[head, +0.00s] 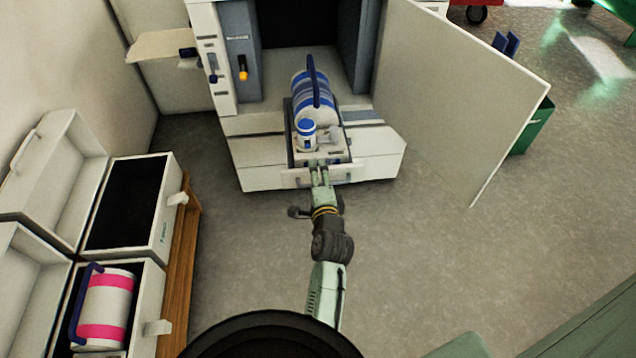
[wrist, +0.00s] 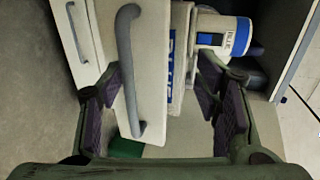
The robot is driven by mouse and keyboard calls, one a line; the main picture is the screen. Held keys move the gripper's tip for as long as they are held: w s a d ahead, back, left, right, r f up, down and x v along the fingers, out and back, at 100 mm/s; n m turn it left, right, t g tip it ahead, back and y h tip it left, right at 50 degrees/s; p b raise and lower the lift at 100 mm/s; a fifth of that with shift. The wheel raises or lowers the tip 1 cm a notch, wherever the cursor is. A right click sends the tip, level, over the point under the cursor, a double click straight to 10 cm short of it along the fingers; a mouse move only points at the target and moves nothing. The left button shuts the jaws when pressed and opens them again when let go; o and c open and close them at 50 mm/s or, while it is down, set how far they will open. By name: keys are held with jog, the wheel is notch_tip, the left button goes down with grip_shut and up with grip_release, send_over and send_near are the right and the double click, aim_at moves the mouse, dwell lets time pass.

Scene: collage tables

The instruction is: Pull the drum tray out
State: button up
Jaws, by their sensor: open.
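The drum tray (head: 340,172) extends low from the front of a white machine and carries a white drum (head: 303,90) with blue bands and a dark blue handle. A small blue-and-white bottle (head: 306,135) stands in front of the drum. My gripper (head: 320,172) is at the tray's front panel. In the wrist view my gripper (wrist: 160,88) is open, its fingers on either side of the white tray front (wrist: 153,60) and its grey-blue bar handle (wrist: 128,70). The handle lies nearer the left finger. I cannot tell whether a finger touches it.
The machine (head: 255,165) has an open door (head: 465,95) swung out at right. A green bin (head: 535,128) stands behind it. At left, open white cases (head: 165,200) sit on a wooden stand (head: 180,260); one holds a pink-banded drum (head: 105,308).

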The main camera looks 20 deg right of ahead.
jog(key=o, duration=0.8)
jog(key=shift+t, duration=0.4)
jog(key=r, duration=0.7)
jog(key=shift+w+d+r, duration=0.1)
jog(key=shift+w+r, duration=0.1)
jog(key=shift+w, duration=0.15)
jog(key=shift+s+r, duration=0.2)
jog(key=shift+r, duration=0.2)
jog(key=c, duration=0.6)
jog(key=shift+s+f, duration=0.1)
jog(key=shift+f, duration=0.05)
jog(key=c, duration=0.3)
jog(key=shift+f, duration=0.25)
jog(key=shift+c, duration=0.2)
